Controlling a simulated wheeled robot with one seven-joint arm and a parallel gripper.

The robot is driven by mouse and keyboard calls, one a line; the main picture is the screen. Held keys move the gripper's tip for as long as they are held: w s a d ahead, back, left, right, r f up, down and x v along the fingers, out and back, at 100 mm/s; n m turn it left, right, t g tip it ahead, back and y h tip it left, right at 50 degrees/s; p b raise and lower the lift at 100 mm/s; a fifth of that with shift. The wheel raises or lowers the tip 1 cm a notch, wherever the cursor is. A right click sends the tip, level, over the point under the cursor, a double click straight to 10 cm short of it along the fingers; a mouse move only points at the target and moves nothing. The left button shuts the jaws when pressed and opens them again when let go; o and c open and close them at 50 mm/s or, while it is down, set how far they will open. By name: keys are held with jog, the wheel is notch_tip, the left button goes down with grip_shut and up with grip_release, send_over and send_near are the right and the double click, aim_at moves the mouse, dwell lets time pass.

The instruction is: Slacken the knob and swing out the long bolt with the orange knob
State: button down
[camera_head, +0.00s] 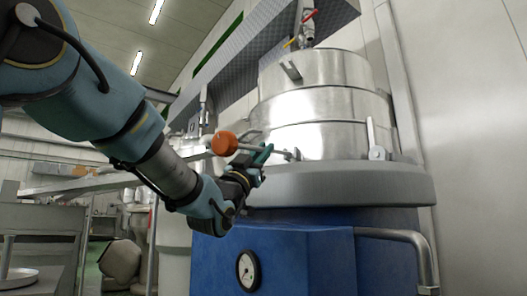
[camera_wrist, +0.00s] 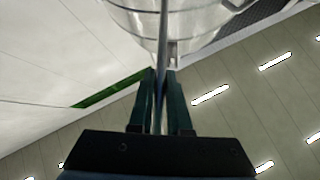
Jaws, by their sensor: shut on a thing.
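The orange knob (camera_head: 224,144) sits at the left end of the long bolt (camera_head: 282,153), left of the steel drum (camera_head: 315,105). The bolt lies nearly level and sticks out to the left from a fitting low on the drum's side. My gripper (camera_head: 262,157) is shut on the bolt's shaft, between the knob and the drum. In the wrist view, the thin bolt (camera_wrist: 163,40) runs up from between the two dark green fingers (camera_wrist: 160,100) towards the drum. The knob is not in the wrist view.
A wide grey rim (camera_head: 340,187) juts out under the drum, above a blue housing (camera_head: 310,265) with a round gauge (camera_head: 248,270). A bent grey pipe (camera_head: 400,236) is at the right. A steel bracket (camera_head: 376,142) stands on the drum's right side.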

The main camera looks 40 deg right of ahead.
dwell(0.6)
jog(key=r+p, duration=0.1)
jog(key=r+y+p, duration=0.1)
jog(key=r+p, duration=0.1)
jog(key=shift+s+a+r+n, duration=0.1)
jog(key=shift+a+r+n, duration=0.1)
jog(key=shift+n, duration=0.1)
jog(key=shift+r+y, duration=0.25)
jog(key=shift+y, duration=0.25)
jog(key=c, duration=0.9)
grip_release()
jog(key=shift+f, duration=0.1)
jog(key=shift+o, duration=0.2)
jog(key=shift+f, duration=0.1)
